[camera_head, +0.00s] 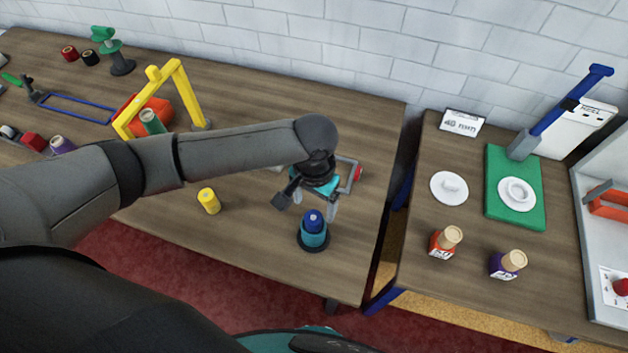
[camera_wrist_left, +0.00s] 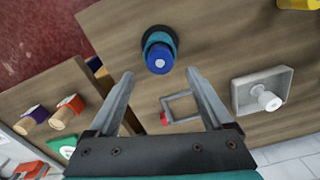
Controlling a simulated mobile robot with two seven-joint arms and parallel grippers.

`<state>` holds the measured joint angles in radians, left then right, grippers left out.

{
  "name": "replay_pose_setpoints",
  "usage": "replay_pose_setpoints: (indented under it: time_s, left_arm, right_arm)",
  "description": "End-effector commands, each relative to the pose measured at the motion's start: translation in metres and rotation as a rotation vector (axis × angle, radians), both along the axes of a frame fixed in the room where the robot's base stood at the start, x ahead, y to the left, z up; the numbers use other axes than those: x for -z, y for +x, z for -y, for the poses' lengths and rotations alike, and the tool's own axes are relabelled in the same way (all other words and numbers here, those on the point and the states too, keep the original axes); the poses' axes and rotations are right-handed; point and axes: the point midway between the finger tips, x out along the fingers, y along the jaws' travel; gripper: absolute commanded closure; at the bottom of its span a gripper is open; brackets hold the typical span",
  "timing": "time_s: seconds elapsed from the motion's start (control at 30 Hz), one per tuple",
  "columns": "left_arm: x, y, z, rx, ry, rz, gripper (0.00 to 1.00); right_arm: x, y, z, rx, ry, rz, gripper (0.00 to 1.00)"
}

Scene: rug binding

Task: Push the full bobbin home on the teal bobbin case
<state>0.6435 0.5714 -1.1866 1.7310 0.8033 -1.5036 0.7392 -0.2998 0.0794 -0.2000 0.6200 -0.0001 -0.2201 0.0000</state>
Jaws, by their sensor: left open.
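The teal bobbin case (camera_head: 313,240) stands upright on a dark round base near the front right of the left table. A blue bobbin (camera_head: 313,218) sits upright on top of it; I cannot tell how deep it is seated. My left gripper (camera_head: 315,207) is open and empty, just behind and above the bobbin. In the left wrist view the blue bobbin (camera_wrist_left: 160,64) and the teal case (camera_wrist_left: 160,36) lie just beyond the gap between the open fingertips (camera_wrist_left: 160,73), apart from both fingers. My right gripper is not in view.
A grey square frame with a red knob (camera_head: 355,175) lies behind the gripper. A grey tray with a white peg (camera_wrist_left: 262,88) is nearby. A yellow frame (camera_head: 180,95) stands farther left. The table's right edge is close.

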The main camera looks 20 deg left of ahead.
Motion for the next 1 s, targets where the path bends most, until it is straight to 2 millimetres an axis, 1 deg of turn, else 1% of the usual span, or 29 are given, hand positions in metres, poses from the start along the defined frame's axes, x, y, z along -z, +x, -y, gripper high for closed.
replay_pose_setpoints:
  time_s: [0.03,0.2,0.3,0.4,0.6,1.0]
  left_arm:
    - [-0.014,0.000,0.000,0.003,-0.002,0.004,0.16]
    - [-0.051,0.001,0.000,0.001,-0.001,0.004,0.16]
    - [-0.067,0.000,0.000,0.001,-0.001,0.002,0.16]
    - [-0.078,0.000,0.000,0.000,0.000,0.001,0.16]
    - [-0.085,0.000,0.000,0.000,0.001,-0.001,0.16]
    - [-0.085,0.000,0.000,0.000,0.001,-0.001,0.16]
  right_arm:
    - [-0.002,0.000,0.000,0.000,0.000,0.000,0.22]
    - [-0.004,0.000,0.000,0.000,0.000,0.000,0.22]
    - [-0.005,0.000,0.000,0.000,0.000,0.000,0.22]
    - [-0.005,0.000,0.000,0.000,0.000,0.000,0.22]
    - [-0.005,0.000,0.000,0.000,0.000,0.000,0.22]
    - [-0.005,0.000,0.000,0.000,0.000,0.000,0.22]
